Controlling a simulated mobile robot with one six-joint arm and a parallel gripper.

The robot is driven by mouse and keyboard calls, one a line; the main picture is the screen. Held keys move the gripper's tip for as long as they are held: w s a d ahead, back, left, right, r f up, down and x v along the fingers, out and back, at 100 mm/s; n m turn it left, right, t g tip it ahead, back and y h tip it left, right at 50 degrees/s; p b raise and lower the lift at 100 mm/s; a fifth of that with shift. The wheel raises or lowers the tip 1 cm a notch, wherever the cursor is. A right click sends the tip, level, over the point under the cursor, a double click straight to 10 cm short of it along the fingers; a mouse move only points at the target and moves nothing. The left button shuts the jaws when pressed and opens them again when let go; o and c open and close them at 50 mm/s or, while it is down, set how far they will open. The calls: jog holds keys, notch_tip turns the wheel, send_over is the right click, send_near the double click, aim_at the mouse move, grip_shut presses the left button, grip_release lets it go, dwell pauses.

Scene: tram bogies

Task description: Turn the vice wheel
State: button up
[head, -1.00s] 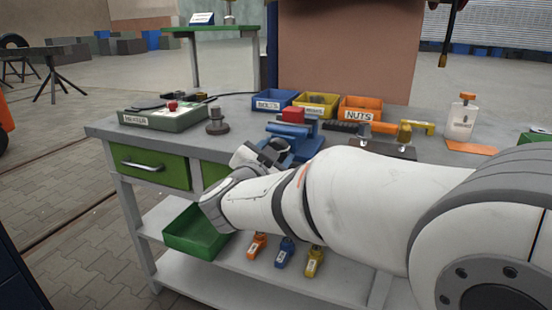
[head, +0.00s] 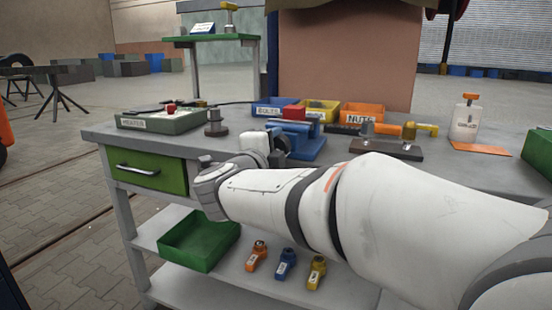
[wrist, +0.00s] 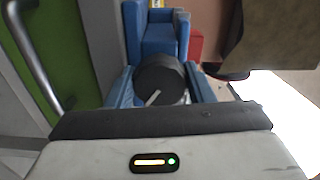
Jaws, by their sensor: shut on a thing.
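In the wrist view the vice body (wrist: 160,38) is ahead of my gripper. The dark round vice wheel (wrist: 158,78), with a pale mark on its face, sits between the blue fingers of my gripper (wrist: 160,92). My gripper is shut on the wheel.
A green control box (head: 160,120) stands left of the vice. Blue (head: 274,108), yellow (head: 318,110) and orange (head: 362,112) bins stand behind. A dark fixture (head: 386,148) and white bottle (head: 466,122) are to the right. The green drawer handle (wrist: 38,55) is close on the left.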

jog(key=m+b, duration=0.4)
jog(key=m, duration=0.1)
jog(key=shift+f+m, duration=0.15)
jog(key=shift+m, duration=0.15)
jog(key=m, duration=0.2)
jog(key=m+b, duration=0.1)
jog(key=m, duration=0.2)
jog(key=shift+r+m, duration=0.2)
jog(key=shift+m, duration=0.1)
jog(key=o, duration=1)
jog(key=shift+s, duration=0.1)
jog(key=p+v, duration=0.2)
jog(key=v, duration=0.5)
jog(key=shift+s+a+r, duration=0.1)
jog(key=shift+s, duration=0.25)
